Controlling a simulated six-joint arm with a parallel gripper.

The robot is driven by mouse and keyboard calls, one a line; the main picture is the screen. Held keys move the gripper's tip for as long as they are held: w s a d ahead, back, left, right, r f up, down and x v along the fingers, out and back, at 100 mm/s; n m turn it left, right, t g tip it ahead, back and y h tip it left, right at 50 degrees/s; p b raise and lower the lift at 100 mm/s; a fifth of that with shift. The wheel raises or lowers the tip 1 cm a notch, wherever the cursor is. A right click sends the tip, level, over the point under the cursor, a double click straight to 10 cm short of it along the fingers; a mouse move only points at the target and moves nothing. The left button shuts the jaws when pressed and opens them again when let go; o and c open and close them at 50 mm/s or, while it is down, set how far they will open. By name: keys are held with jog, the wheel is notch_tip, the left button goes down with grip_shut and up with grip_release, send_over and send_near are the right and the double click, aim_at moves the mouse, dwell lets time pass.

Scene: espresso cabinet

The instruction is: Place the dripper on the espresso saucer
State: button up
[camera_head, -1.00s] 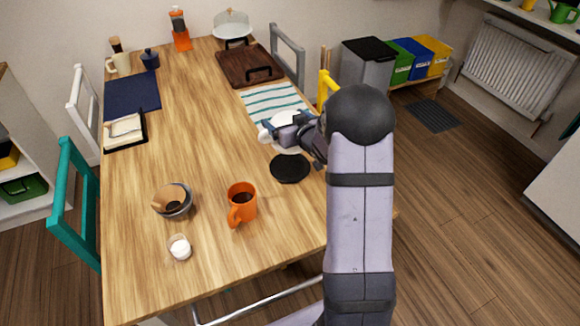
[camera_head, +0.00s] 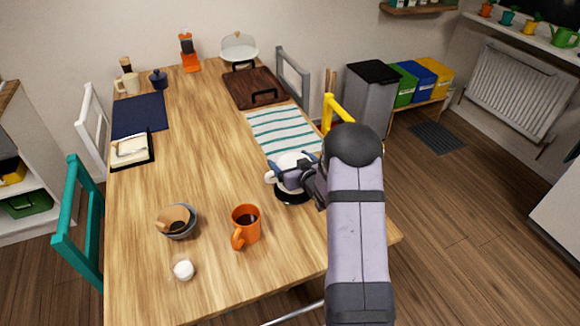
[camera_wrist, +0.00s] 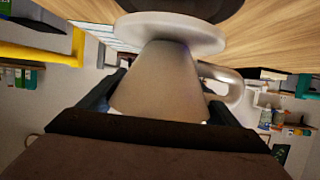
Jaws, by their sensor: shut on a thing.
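The white dripper (camera_wrist: 160,82), a cone with a wide round flange and a looped handle, fills the middle of the wrist view. My gripper (camera_head: 288,174) is shut on it, with a dark finger on each side of the cone. In the head view the dripper (camera_head: 271,177) is partly hidden by my gripper. A flat black disc (camera_head: 293,196), which looks like the espresso saucer, lies on the table directly under it. Its dark edge (camera_wrist: 195,8) also shows beyond the flange in the wrist view. I cannot tell whether flange and disc touch.
An orange mug (camera_head: 246,224) stands left of the disc, nearer the front. A grey bowl (camera_head: 190,214) and a small white-filled cup (camera_head: 184,270) are further left. A striped cloth (camera_head: 283,128) lies behind my gripper. The table's middle is clear.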

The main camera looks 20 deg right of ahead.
jog(key=shift+f, duration=1.25)
jog(key=shift+f, duration=0.2)
jog(key=o, duration=1.2)
